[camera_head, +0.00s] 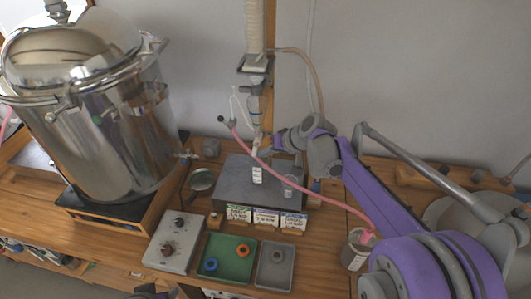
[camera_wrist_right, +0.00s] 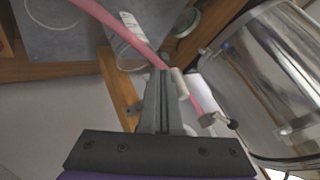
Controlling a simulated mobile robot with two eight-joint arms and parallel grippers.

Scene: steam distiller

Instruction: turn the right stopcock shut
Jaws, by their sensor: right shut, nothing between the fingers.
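A narrow upright glass and grey column (camera_head: 256,100) stands against the wooden post in the head view. Its lower fittings are small there, and I cannot tell the right stopcock's handle or its angle. My right gripper (camera_head: 275,139) reaches in from the right beside the column's lower end. In the right wrist view its fingers (camera_wrist_right: 163,74) are shut with nothing between them. A small pale cylinder (camera_wrist_right: 180,84) lies just right of the fingers; contact is unclear. Further right are a grey knob (camera_wrist_right: 208,119) and a black ball (camera_wrist_right: 233,124). My left gripper does not show.
A pink hose (camera_head: 290,182) runs from the column to a jar (camera_head: 355,250) on the right. A large steel boiler (camera_head: 110,130) stands on the left. A grey block (camera_head: 235,175), label cards (camera_head: 265,217), a green tray (camera_head: 245,245) and a control box (camera_head: 172,242) occupy the bench.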

